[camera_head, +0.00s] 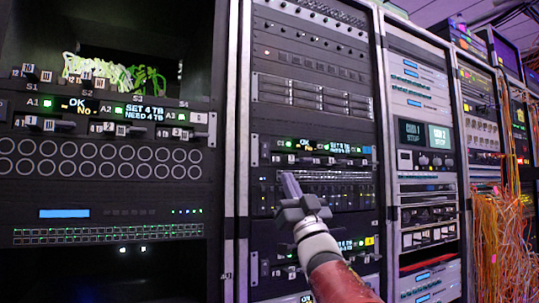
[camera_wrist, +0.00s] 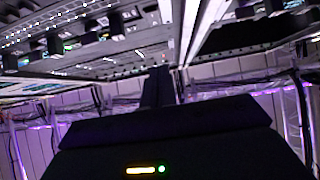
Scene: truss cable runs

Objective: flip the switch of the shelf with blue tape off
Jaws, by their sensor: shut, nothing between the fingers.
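The shelf with blue tape (camera_head: 318,160) is the lit panel in the middle rack. Its small blue tape (camera_head: 367,161) shows at its right end. It has a small display and a row of small controls; I cannot tell which one is the switch or how it is set. My gripper (camera_head: 290,184) is shut and empty, its fingers pointing up just below the left part of this panel. I cannot tell whether it touches anything. In the wrist view the dark fingers (camera_wrist: 157,88) reach toward the blurred rack front.
A similar panel with a yellow tag (camera_head: 369,240) sits lower in the middle rack, partly behind my arm. Another with a white tag (camera_head: 199,118) is in the left rack. Orange cables (camera_head: 495,245) hang at the right. Rack posts (camera_head: 237,150) stand between bays.

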